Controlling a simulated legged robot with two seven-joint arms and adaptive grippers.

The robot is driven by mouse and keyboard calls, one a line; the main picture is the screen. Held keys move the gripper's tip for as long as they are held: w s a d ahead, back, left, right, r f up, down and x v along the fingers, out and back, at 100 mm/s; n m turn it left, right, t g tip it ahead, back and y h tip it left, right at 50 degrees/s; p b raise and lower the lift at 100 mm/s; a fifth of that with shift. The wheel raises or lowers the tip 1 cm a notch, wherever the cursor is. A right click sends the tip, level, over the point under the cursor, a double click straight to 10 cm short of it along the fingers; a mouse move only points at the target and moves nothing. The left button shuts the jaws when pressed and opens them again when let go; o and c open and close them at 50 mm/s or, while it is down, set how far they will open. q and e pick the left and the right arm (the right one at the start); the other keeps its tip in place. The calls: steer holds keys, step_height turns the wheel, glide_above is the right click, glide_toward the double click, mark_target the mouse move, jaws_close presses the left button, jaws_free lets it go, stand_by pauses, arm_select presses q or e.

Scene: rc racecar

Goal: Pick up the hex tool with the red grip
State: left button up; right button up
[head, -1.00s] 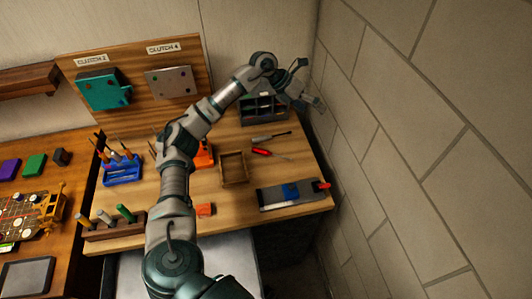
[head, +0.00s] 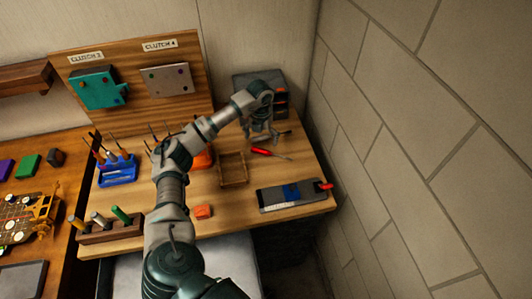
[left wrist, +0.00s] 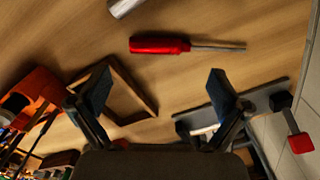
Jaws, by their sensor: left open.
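The hex tool with the red grip (head: 261,151) lies flat on the wooden table, its metal shaft pointing right. In the left wrist view the red grip (left wrist: 158,45) and shaft lie across the upper middle, clear of both fingers. My left gripper (head: 263,136) points down just behind the tool in the head view. Its two fingers (left wrist: 160,88) are spread wide with nothing between them. It is above the table and does not appear to touch the tool. My right gripper is in no view.
A shallow wooden tray (head: 233,168) sits left of the tool. A dark bin (head: 245,80) stands behind my gripper, near the brick wall (head: 420,130). A blue screwdriver rack (head: 118,170) stands at left.

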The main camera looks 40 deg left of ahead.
mark_target(260, 150)
arm_select(q)
steer(key=shift+a+f, duration=0.25)
steer(key=shift+f, duration=0.15)
step_height(260, 150, down, 4)
steer(key=shift+s+f, duration=0.1)
steer(key=shift+f, duration=0.15)
steer(key=shift+d+f, duration=0.3)
steer(key=shift+d, duration=0.05)
steer(key=shift+a, duration=0.15)
steer(key=c, duration=0.8)
steer(key=shift+s+a+f, duration=0.1)
steer(key=shift+a+f, duration=0.05)
steer(key=shift+c, duration=1.2)
